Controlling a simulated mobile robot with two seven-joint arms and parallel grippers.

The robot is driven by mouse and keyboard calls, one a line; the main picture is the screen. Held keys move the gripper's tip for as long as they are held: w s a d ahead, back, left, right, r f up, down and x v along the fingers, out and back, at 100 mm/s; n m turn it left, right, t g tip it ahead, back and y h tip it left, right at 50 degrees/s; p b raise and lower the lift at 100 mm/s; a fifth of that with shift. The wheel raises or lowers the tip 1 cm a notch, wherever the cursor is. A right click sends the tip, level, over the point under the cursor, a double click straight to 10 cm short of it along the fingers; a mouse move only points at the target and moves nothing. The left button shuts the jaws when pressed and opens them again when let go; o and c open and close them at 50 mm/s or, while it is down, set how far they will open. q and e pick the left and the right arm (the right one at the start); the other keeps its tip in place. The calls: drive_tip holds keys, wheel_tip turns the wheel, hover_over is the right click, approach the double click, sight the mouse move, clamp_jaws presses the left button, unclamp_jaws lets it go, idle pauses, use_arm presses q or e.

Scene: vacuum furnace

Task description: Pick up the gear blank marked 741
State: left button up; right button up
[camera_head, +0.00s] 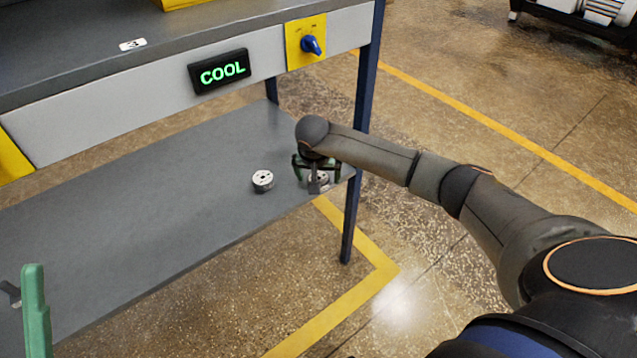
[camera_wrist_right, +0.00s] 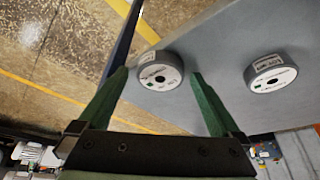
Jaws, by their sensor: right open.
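Two round, light-grey gear blanks lie on the grey lower shelf. One gear blank (camera_head: 263,179) sits in the open to the left of my right gripper (camera_head: 316,179); it also shows at the right of the wrist view (camera_wrist_right: 270,73). The other gear blank (camera_head: 320,177) is partly hidden under my right gripper; in the wrist view it appears between the tips of the two green fingers (camera_wrist_right: 160,71). The right gripper is open, with a gap on both sides of this blank. The markings are too small to read. One green finger of my left gripper (camera_head: 36,310) shows at the lower left.
The lower shelf (camera_head: 150,200) is mostly bare. A dark-blue leg (camera_head: 352,210) stands close to the right arm, near the shelf's end.

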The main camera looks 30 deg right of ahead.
drive_tip(key=shift+c, duration=0.2)
drive_tip(key=shift+r, duration=0.15)
clamp_jaws()
idle(0.4)
